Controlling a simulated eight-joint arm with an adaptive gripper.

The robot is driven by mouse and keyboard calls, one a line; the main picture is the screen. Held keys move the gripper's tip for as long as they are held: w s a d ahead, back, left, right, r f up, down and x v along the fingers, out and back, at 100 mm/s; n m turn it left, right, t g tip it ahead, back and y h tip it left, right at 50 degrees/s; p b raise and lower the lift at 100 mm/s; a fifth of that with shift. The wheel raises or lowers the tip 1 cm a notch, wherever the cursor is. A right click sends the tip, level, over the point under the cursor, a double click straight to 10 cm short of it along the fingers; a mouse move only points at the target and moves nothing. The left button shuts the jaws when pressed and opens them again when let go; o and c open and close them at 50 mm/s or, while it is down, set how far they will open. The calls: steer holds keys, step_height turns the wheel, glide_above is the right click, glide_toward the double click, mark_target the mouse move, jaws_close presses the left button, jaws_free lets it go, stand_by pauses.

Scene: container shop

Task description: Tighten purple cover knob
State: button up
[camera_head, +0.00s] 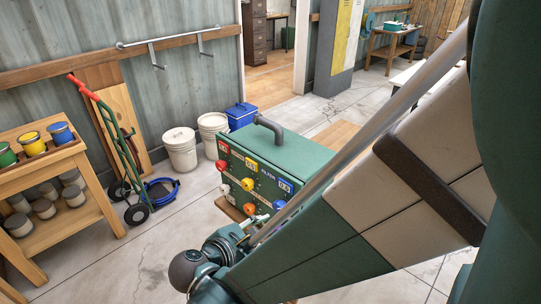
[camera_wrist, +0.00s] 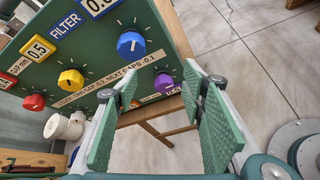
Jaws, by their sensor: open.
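The purple knob (camera_wrist: 163,83) shows in the wrist view near the lower edge of the green panel (camera_wrist: 100,62). It lies just beyond the fingertips and between them in the picture. My gripper (camera_wrist: 166,98) is open, with one green ribbed finger on each side and nothing held. I cannot tell how far the fingertips are from the knob. In the head view my gripper (camera_head: 255,226) is beside the front of the green box (camera_head: 285,153).
Close neighbours on the panel are a blue knob (camera_wrist: 131,45), a yellow knob (camera_wrist: 71,80) and a red knob (camera_wrist: 33,103). White buckets (camera_head: 180,150) stand behind the box, and a hand truck (camera_head: 118,150) stands left.

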step_height(320, 180, down, 7)
steer(key=a+n+h+b, duration=0.1)
steer(key=a+n+b, duration=0.1)
steer(key=n+b, duration=0.1)
steer(key=shift+w+a+t+b, duration=0.2)
steer(key=shift+w+t+b, duration=0.1)
steer(key=shift+w+b, duration=0.25)
steer(key=shift+d, duration=0.1)
steer(key=b+x, duration=0.1)
steer(key=x, duration=0.6)
steer(key=shift+w+d+b, duration=0.15)
steer(key=shift+d+b, duration=0.05)
steer(key=shift+b, duration=0.2)
steer(key=c, duration=0.9)
